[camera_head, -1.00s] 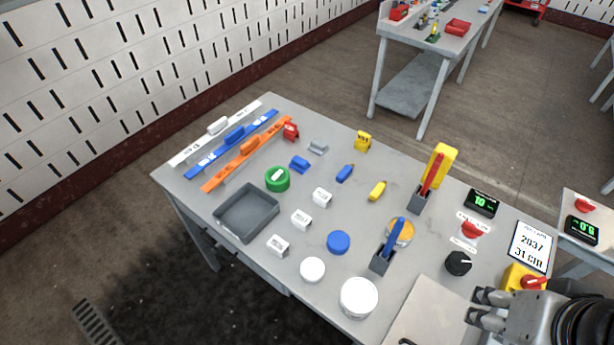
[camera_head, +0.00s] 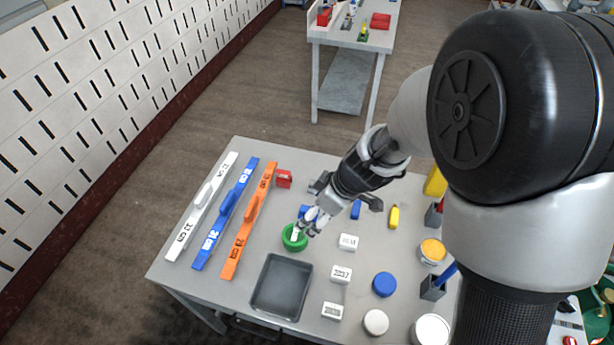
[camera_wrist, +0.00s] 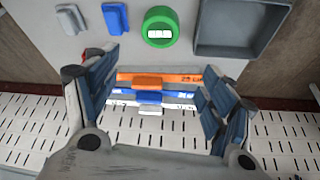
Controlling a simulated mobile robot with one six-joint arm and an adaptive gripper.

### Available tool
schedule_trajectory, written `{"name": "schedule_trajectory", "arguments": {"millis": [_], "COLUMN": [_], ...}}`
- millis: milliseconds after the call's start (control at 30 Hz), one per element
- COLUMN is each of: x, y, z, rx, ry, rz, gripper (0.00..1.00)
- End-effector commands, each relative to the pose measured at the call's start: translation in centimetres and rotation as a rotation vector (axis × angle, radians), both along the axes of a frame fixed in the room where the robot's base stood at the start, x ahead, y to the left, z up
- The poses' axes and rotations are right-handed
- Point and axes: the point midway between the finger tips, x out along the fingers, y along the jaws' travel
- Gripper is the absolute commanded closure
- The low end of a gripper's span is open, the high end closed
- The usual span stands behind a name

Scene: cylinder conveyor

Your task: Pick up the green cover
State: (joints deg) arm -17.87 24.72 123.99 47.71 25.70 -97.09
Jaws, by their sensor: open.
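The green cover (camera_head: 289,243) is a round green piece with a white bar on top. It lies on the grey table, just above the dark tray in the head view. My gripper (camera_head: 310,221) is over its upper right side and hides part of it. In the wrist view the cover (camera_wrist: 151,20) shows at the top, beyond my fingertips. My gripper (camera_wrist: 162,68) is open there with nothing between its fingers. I cannot tell the exact height of the fingers above the cover.
The dark tray (camera_head: 266,309), white blocks (camera_head: 348,242) and a blue block stand close by. White, blue and orange (camera_head: 237,253) handled bars lie left. A red piece (camera_head: 284,179) lies behind. My arm covers the right side of the table.

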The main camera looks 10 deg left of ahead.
Motion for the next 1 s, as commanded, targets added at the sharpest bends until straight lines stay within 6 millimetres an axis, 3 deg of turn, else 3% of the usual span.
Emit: {"name": "schedule_trajectory", "arguments": {"millis": [233, 600, 1000], "x": [0.3, 1.1, 1.5], "y": [1.2, 4.0, 5.2], "z": [-3.0, -10.4, -13.8], "rx": [-0.008, -0.009, -0.009], "ry": [-0.003, -0.004, -0.003], "rz": [0.037, 0.036, 0.035], "gripper": [0.24, 0.24, 0.24]}}
